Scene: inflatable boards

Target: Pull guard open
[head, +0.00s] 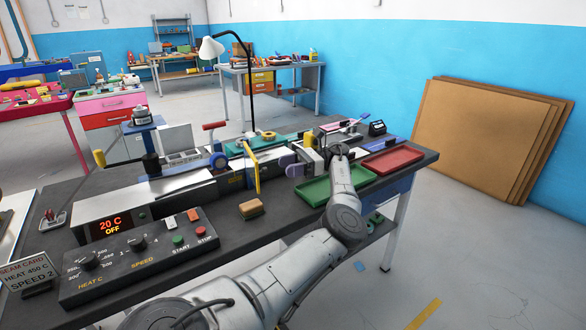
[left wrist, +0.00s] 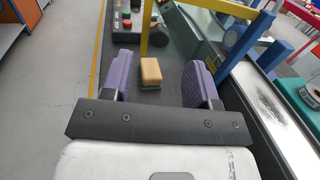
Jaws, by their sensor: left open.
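The guard looks like a yellow-edged, see-through panel over the machine on the bench. In the head view its yellow upright bar (head: 256,174) stands near the bench middle. In the left wrist view, a yellow upright (left wrist: 146,27) and a yellow top bar (left wrist: 233,9) show ahead of the fingers. My left gripper (head: 298,158) is open, with purple finger pads, to the right of the yellow bar and apart from it. In the left wrist view the open fingers (left wrist: 161,82) have nothing between them; the guard lies beyond. My right gripper is not in view.
A tan block with a green base (head: 251,208) lies on the bench before the machine. The control box (head: 140,255) and display (head: 110,222) stand at the left front. A green tray (head: 312,192) and a red tray (head: 392,161) lie at the right.

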